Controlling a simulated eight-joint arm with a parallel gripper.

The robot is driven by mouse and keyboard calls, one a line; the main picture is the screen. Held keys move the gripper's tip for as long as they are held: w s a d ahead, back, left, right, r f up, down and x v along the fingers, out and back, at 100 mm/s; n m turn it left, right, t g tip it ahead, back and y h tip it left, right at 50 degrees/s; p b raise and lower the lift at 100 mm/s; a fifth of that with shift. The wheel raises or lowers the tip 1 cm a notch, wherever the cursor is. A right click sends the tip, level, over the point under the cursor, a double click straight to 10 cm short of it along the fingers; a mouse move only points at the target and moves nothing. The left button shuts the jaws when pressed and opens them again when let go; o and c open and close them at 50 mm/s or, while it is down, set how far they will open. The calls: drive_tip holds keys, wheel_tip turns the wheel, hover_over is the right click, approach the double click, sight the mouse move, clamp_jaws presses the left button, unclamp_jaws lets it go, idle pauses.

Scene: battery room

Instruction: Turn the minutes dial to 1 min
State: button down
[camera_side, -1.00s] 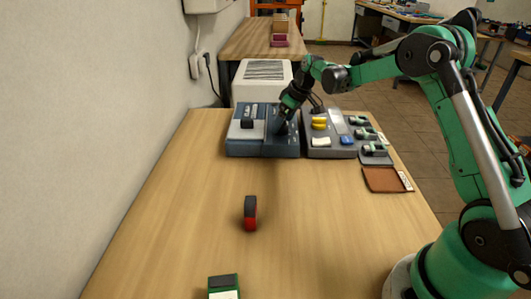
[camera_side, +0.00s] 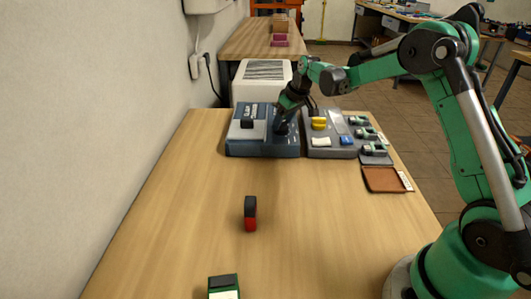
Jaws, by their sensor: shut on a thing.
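The blue-grey device (camera_side: 262,148) stands at the far end of the wooden table, with a light panel and a black block on its left half. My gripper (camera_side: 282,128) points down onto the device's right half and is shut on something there. This fits the minutes dial, but the gripper hides it. The dial's marks and its setting are too small and covered to read.
A grey tray (camera_side: 332,153) with yellow, white, blue and green-black pieces stands right of the device. A brown tray (camera_side: 382,180) lies nearer. A red-black block (camera_side: 250,214) and a green block (camera_side: 223,284) stand on the otherwise clear table (camera_side: 170,230).

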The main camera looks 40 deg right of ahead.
drive_tip(key=shift+a+m+h, duration=0.15)
drive_tip(key=shift+m+h, duration=0.45)
drive_tip(key=shift+m, duration=1)
drive_tip(key=shift+c, duration=1.1)
unclamp_jaws()
drive_tip(key=shift+r, duration=0.1)
drive_tip(key=shift+v, duration=2.75)
drive_tip(key=shift+a, duration=0.1)
